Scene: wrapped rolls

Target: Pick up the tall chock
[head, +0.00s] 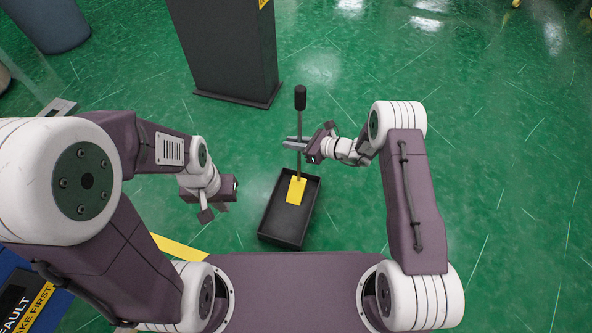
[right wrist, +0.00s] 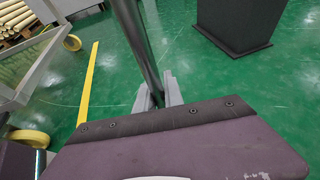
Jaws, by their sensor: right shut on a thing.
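The tall chock is a yellow wedge (head: 296,191) with a long upright grey rod and a black grip (head: 300,97) on top. My right gripper (head: 293,143) is shut on the rod, between the grip and the wedge. In the right wrist view the rod (right wrist: 136,38) runs down between the two fingers (right wrist: 158,96), and the wedge is hidden. The wedge shows over the far part of a black open tray (head: 285,244); I cannot tell whether it touches the tray floor. My left gripper (head: 213,212) hangs left of the tray, empty; its finger gap is unclear.
A dark pillar-like block (head: 225,50) stands on the green floor beyond the tray. A yellow floor line (head: 178,246) runs at the near left. A grey cart frame with yellow wheels (right wrist: 30,138) shows in the right wrist view. Floor at the right is clear.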

